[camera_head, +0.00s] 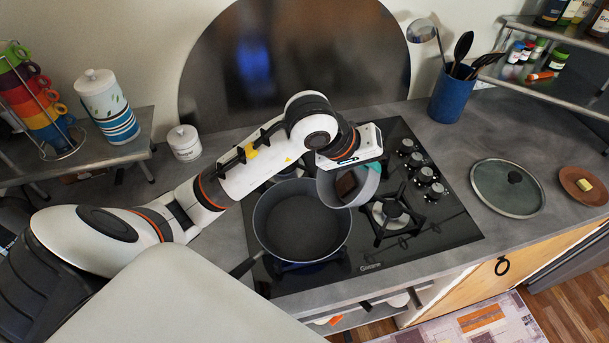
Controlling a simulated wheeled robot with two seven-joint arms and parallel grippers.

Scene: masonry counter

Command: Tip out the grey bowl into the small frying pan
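The small frying pan (301,228) is dark and sits on the left side of the hob, its handle pointing to the lower left. The grey bowl (366,192) is tilted on its side above the pan's right rim. A brown patch shows inside the bowl; I cannot tell what it is. My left gripper (370,164) reaches over the pan from the left and appears shut on the bowl's upper rim; its fingertips are mostly hidden. My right gripper is not in view.
The black hob (440,235) has a free burner (392,213) right of the pan. A glass lid (507,188) and a brown plate (584,186) lie farther right. A blue utensil pot (451,98) stands behind. A canister (184,142) and cup rack (45,115) are at left.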

